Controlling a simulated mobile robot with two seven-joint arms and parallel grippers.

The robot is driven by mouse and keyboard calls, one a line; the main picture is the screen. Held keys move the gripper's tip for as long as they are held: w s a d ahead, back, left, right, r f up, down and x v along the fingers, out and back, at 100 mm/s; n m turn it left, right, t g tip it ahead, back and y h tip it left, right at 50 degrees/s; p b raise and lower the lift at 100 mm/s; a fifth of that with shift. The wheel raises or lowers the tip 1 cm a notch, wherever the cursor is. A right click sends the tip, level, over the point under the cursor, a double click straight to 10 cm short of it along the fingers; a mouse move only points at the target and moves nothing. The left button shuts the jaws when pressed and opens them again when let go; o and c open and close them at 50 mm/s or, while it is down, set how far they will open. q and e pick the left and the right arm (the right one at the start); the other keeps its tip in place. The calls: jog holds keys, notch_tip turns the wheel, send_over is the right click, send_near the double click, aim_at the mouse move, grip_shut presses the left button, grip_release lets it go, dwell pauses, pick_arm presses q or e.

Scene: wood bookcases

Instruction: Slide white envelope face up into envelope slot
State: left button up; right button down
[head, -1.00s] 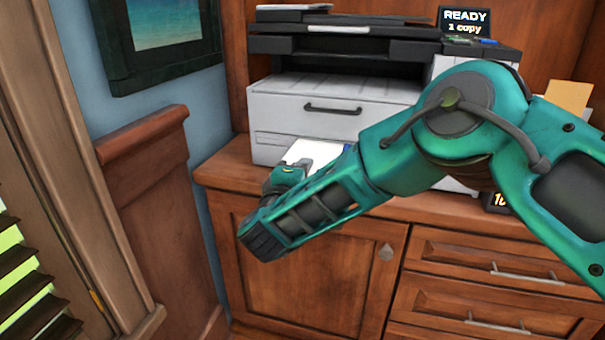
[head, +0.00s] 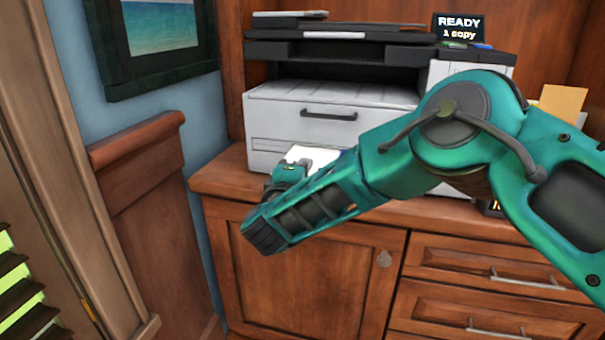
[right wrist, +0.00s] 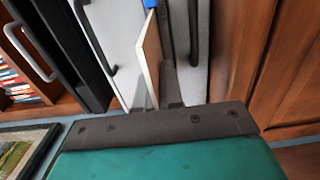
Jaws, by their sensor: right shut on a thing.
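A white envelope (head: 318,155) shows in the head view just in front of the printer's lower front, partly hidden behind my right arm. My right gripper (head: 292,170) is shut on it at the counter's front edge. In the right wrist view the envelope (right wrist: 151,60) appears as a thin pale slab seen nearly edge-on, between grey fingers (right wrist: 167,88), with a blue part at its far end. Its face cannot be made out. I cannot pick out an envelope slot in either view. My left gripper is not in view.
A white and black printer (head: 280,110) with a dark-handled drawer stands on the wood counter (head: 222,178). A READY sign (head: 459,27) sits on top. Wood cabinet doors and drawers are below. A wood panel (head: 140,160) and framed picture (head: 160,40) are left.

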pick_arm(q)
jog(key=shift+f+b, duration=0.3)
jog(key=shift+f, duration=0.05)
pick_arm(e)
jog(key=shift+w+d, duration=0.15)
jog(key=shift+w, duration=0.3)
jog(key=c, duration=1.2)
grip_release()
jog(key=shift+s+a+r+p, duration=0.15)
jog(key=shift+s+a+p, duration=0.2)
jog(key=shift+s, duration=0.25)
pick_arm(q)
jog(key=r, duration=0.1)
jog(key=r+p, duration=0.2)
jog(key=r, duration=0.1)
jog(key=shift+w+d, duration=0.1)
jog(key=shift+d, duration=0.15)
pick_arm(e)
jog(key=v, duration=1.1)
jog(key=shift+s, duration=0.35)
